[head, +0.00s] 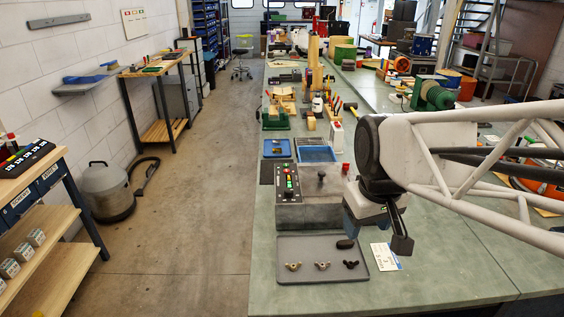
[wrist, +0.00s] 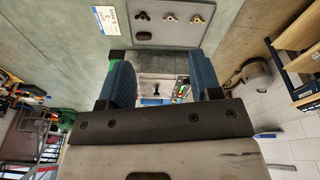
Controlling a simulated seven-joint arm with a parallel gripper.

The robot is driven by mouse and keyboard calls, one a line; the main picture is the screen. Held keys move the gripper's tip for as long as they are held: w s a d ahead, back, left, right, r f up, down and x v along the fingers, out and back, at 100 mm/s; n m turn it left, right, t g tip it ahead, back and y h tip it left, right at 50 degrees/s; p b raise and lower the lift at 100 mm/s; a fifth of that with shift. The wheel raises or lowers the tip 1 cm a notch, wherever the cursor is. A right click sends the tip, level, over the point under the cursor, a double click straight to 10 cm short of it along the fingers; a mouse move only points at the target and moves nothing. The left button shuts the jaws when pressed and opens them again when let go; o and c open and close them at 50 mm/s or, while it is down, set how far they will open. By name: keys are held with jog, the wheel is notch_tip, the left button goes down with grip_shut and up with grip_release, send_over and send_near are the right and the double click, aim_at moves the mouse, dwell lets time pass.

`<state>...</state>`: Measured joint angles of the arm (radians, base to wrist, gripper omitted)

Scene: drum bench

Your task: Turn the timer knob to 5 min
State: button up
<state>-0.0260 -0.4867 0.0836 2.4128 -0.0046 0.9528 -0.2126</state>
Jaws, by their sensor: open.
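A dark knob (head: 321,176) stands on top of the grey drum-bench box (head: 318,216), right of a black control panel (head: 287,182) with coloured buttons. I take it for the timer knob; its setting is too small to read. In the wrist view the dark, bar-shaped knob (wrist: 155,90) shows between my fingers, beyond their tips. My gripper (head: 366,220) is open and empty, to the right of the box in the head view. Its two blue fingers also show apart in the wrist view (wrist: 163,80). A small printed card (wrist: 110,20) lies on the bench.
A grey tray (head: 300,273) in front of the box holds three small knob-like pieces and a dark oval piece (head: 345,244). Blue trays (head: 277,148) and tools stand behind. The green bench top (head: 440,270) at front right is clear.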

jog(key=w+a+f+n+g, duration=0.1)
jog(key=w+a+n, duration=0.15)
jog(key=w, duration=0.55)
jog(key=w+a+n, duration=0.2)
jog(key=w+n, duration=0.2)
jog(key=w, duration=0.5)
jog(key=n+g, duration=0.2)
jog(key=n, duration=0.4)
send_over(289, 190)
notch_tip(289, 190, down, 8)
jog(key=shift+s+d+r, duration=0.1)
jog(key=shift+d, duration=0.05)
jog(key=shift+w+f+n, duration=0.2)
jog(key=shift+w+n, duration=0.05)
jog(key=shift+w, duration=0.1)
jog(key=shift+f, duration=0.1)
jog(key=shift+s+a+f, duration=0.1)
jog(key=shift+s+f, duration=0.05)
jog(key=shift+f, duration=1.75)
jog(key=shift+s+a+f, duration=0.1)
jog(key=shift+f, duration=1.8)
jog(key=c, duration=0.9)
